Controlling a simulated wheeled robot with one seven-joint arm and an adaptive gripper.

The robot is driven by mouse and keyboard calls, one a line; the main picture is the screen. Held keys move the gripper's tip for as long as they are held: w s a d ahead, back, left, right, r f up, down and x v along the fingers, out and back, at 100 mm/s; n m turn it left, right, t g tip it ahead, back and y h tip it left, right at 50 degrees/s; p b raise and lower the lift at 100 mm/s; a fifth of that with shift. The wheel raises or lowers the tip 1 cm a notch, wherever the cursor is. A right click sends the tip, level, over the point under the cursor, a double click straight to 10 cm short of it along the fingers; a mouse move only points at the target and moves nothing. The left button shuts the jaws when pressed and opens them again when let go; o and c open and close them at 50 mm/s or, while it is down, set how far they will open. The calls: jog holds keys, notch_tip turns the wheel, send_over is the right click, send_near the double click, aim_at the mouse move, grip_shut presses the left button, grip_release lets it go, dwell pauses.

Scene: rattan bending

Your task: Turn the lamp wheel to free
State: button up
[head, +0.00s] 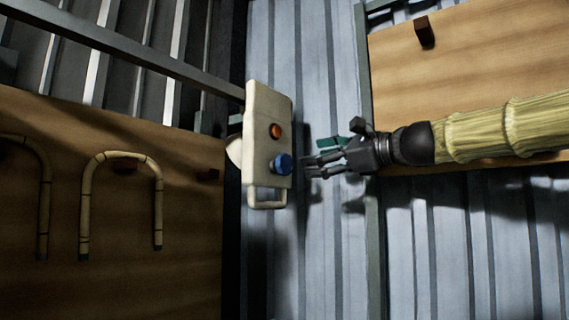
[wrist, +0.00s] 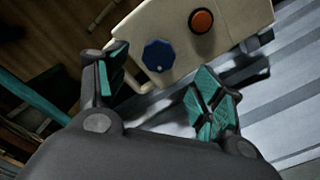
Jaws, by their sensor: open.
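A cream control box (head: 256,150) hangs near the middle of the head view, with a handle loop at its bottom. It carries an orange button (head: 275,131) and, below it, a blue knob (head: 283,165). In the wrist view the blue knob (wrist: 159,55) shows a white mark, and the orange button (wrist: 201,21) is up and right of it. My gripper (head: 308,164) is open and empty, just right of the blue knob in the head view. In the wrist view its teal-padded fingertips (wrist: 163,86) are spread, with the knob beyond the gap between them. I see no contact.
A wooden board (head: 190,235) with bent rattan canes (head: 122,156) is at the left. Another wooden board (head: 470,50) with a dark peg (head: 424,31) is at the upper right. A metal rail (head: 125,48) runs down to the box. Corrugated metal wall (head: 310,260) lies behind.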

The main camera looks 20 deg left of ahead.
aim_at(287, 162)
jog(key=p+x, duration=0.3)
jog(key=x, duration=0.7)
jog(key=shift+w+a+f, duration=0.15)
jog(key=c, duration=1)
